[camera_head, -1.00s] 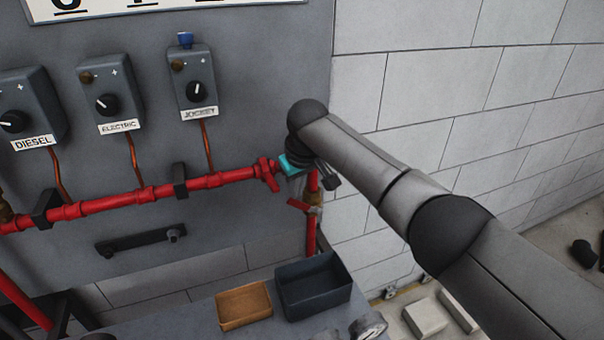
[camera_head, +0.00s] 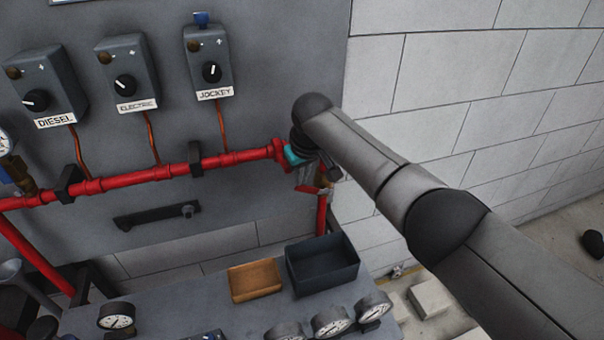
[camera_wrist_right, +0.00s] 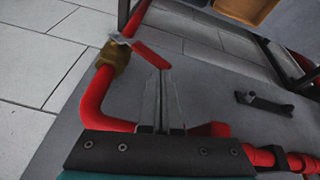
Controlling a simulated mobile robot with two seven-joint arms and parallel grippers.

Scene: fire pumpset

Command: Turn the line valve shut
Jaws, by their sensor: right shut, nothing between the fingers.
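The line valve has a brass body (camera_head: 324,190) and a red lever (camera_head: 305,189). It sits on the red pipe's downward leg at the right end, beside the panel edge. In the right wrist view the brass body (camera_wrist_right: 113,60) is at upper left, and the red lever (camera_wrist_right: 151,56) slants from it toward my fingertips. My right gripper (camera_wrist_right: 162,74) is shut and empty, its tips beside the lever's free end. I cannot tell whether they touch. In the head view my right gripper (camera_head: 303,182) is partly hidden by its wrist. My left gripper is not in view.
The red pipe (camera_head: 140,178) runs along the grey panel below the diesel, electric and jockey control boxes (camera_head: 125,75). A dark open tray (camera_head: 322,268) and a brown tray (camera_head: 255,281) stand below. Several gauges (camera_head: 331,321) are at the front. The block wall (camera_head: 440,90) is at right.

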